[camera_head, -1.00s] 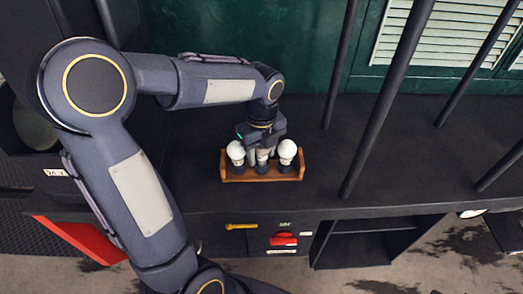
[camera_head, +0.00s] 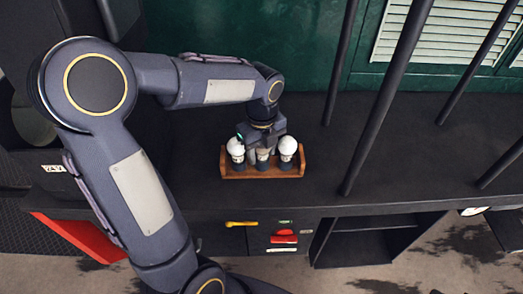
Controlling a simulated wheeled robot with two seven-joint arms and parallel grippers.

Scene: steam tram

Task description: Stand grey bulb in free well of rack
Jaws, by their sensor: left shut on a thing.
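The wooden rack (camera_head: 285,174) stands on the dark counter in the middle of the head view. A white bulb (camera_head: 236,147) stands at its left end and another white bulb (camera_head: 288,146) at its right end. My left gripper (camera_head: 262,151) points down over the middle of the rack, between these two bulbs. It is shut on the grey bulb (camera_head: 263,156), which is upright at the middle well and mostly hidden by the fingers. I cannot tell whether its base rests on the well's bottom. My right gripper is not in view.
Dark upright poles (camera_head: 391,95) rise from the counter to the right of the rack. A green panelled wall (camera_head: 260,30) stands behind. The counter is bare right of the rack. Below its front edge are a yellow handle (camera_head: 241,224) and a red handle (camera_head: 284,238).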

